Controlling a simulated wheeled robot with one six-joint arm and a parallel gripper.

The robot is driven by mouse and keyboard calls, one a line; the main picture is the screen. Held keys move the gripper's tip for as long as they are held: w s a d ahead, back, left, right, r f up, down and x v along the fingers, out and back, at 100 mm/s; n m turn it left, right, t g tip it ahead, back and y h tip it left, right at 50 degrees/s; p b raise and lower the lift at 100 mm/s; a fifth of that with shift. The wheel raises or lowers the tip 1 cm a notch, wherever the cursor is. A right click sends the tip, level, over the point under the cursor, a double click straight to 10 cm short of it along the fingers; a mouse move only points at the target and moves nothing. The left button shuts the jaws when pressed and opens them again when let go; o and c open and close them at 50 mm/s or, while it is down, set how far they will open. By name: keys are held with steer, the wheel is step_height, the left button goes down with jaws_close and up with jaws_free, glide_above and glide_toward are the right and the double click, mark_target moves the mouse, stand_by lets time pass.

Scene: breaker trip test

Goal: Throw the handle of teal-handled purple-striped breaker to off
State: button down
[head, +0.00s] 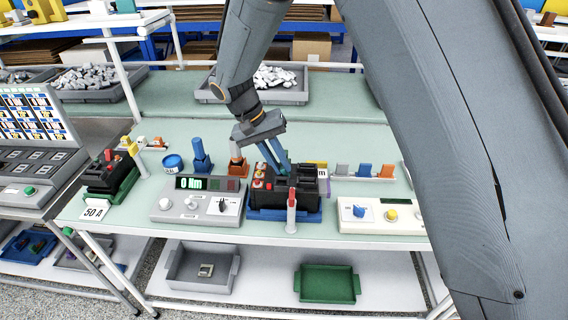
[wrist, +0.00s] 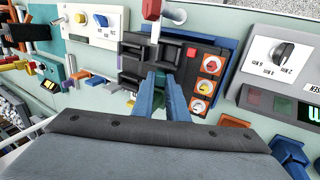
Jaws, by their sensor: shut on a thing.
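A black breaker (head: 300,192) sits in a blue cradle (head: 262,215) at the middle of the bench. It also shows in the wrist view (wrist: 136,64), with round red and yellow terminals along one side. My gripper (head: 282,172) reaches down onto the top of the breaker. In the wrist view its two blue fingers (wrist: 161,84) are close together over the breaker's middle. They are shut on the teal handle (wrist: 160,82), of which only a small bit shows between the fingers.
A red-tipped upright post (head: 291,212) stands at the breaker's front. A grey meter box (head: 196,205) is left of it, and a white control box (head: 383,214) right. A second black breaker (head: 108,172) stands far left by a 50 A card. Coloured blocks line the bench behind.

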steer(key=shift+a+f+h, duration=0.2)
steer(key=shift+h, duration=0.3)
steer(key=c, duration=2)
jaws_free()
steer(key=shift+b+v, duration=1.65)
steer(key=shift+v, duration=2.25)
